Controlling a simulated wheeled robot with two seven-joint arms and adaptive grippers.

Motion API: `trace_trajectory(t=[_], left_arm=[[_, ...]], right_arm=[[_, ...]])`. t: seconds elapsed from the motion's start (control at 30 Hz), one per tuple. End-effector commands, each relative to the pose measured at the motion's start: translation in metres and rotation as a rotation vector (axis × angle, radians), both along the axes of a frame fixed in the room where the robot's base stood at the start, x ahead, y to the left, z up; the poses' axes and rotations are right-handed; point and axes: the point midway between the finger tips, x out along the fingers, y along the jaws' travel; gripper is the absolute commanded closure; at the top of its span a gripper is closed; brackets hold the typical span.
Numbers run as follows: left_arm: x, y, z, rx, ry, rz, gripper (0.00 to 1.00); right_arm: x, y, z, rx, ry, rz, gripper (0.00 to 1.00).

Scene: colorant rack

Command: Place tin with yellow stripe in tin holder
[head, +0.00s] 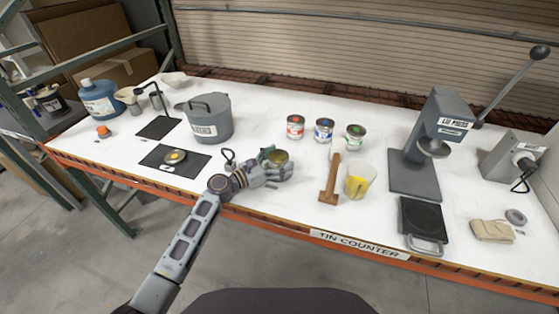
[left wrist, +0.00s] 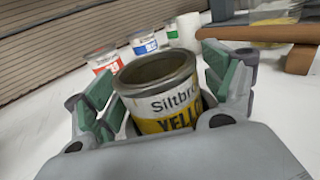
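The tin with the yellow stripe (left wrist: 163,92) stands between the fingers of my left gripper (left wrist: 160,85) in the left wrist view. Its top is open, and its label reads "YELL…" before it is cut off. In the head view the tin (head: 280,157) is partly hidden by my left gripper (head: 270,164), near the counter's front edge. The green finger pads flank the tin and look slightly apart from it, so the gripper looks open. I cannot pick out a thing marked as the tin holder. My right gripper is not in view.
Red (head: 295,127), blue (head: 324,130) and green (head: 354,137) tins stand behind. A wooden mallet (head: 331,180) and a clear cup with yellow contents (head: 358,182) are to the right. A grey bucket (head: 207,118) is behind left; a lid press (head: 430,140) stands farther right.

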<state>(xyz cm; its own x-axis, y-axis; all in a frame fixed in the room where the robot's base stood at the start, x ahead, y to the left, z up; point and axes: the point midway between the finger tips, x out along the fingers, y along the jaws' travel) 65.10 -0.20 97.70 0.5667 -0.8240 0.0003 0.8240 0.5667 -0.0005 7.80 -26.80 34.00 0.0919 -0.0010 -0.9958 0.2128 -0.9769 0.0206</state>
Motion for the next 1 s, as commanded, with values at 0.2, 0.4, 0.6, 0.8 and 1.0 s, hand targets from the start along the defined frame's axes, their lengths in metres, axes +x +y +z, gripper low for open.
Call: trace_trajectory(t=[0.2,0.4,0.6,0.8,1.0], left_arm=[[0.000,0.000,0.000,0.000,0.000,0.000,0.16],[0.000,0.000,0.003,0.000,0.000,0.000,0.16],[-0.008,0.012,0.001,0.001,0.000,0.001,0.16],[-0.021,0.031,0.001,0.002,0.000,0.000,0.16],[-0.036,0.052,0.001,0.001,0.000,0.000,0.16]], right_arm=[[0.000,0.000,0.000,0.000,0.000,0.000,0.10],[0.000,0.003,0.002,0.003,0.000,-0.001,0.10],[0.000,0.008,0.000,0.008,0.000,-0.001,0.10],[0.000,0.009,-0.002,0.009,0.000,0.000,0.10],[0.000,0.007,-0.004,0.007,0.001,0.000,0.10]])
